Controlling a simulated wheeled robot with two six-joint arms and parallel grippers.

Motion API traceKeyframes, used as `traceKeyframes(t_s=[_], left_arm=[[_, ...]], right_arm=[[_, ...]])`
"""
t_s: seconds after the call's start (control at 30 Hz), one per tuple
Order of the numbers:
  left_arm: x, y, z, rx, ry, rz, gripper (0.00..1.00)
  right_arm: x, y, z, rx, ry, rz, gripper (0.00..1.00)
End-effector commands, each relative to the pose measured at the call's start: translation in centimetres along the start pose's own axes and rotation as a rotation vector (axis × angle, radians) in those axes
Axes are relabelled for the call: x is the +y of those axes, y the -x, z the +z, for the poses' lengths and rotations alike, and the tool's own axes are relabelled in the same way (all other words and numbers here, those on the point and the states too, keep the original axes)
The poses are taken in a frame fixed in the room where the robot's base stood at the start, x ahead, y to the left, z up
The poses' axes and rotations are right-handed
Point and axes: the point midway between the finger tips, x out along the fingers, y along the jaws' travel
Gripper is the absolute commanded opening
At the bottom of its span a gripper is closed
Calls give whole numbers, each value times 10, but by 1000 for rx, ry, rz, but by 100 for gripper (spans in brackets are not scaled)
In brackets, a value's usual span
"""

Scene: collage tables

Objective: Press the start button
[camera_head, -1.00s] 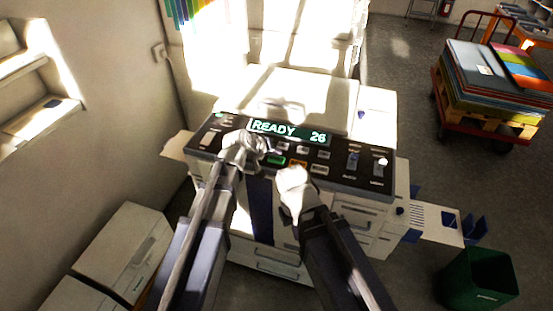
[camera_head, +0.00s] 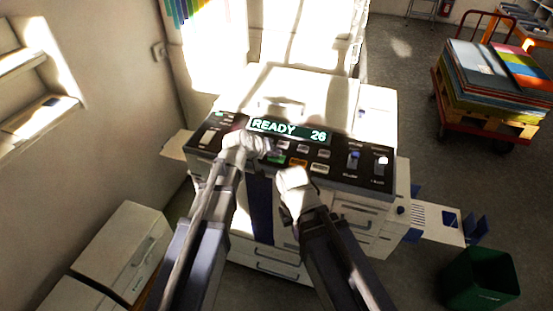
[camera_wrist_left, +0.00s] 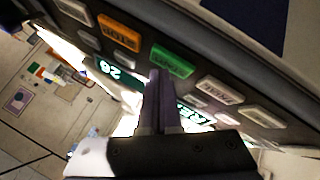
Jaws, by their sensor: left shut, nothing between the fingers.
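The copier's dark control panel (camera_head: 335,160) carries a lit display (camera_head: 289,130) reading "READY 26". A green button (camera_head: 277,159) sits below the display, with an orange button (camera_head: 298,163) to its right. In the left wrist view the green button (camera_wrist_left: 172,60) lies just beyond my left fingertips (camera_wrist_left: 160,74); the orange button (camera_wrist_left: 119,31) is to its left. My left gripper (camera_head: 266,147) is shut and empty, over the panel by the green button. I cannot tell whether it touches. My right gripper (camera_head: 290,172) is at the panel's front edge; its fingers are unclear.
Several grey and white buttons (camera_wrist_left: 219,91) surround the green one. A cart (camera_head: 490,90) with stacked sheets stands at right, and a green bin (camera_head: 480,278) at lower right. White cabinets (camera_head: 122,250) stand at lower left. Open floor lies right of the copier.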

Motion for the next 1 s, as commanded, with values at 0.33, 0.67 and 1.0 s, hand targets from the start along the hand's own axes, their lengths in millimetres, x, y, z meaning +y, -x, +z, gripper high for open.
traceKeyframes(t_s=[0.33,0.67,1.0], left_arm=[[0,0,0,0,0,0,0],[-2,-3,2,0,0,0,0],[-4,-5,4,0,0,0,0]], right_arm=[[0,0,0,0,0,0,0],[0,-4,0,0,0,0,0],[-1,-8,0,0,0,0,0]])
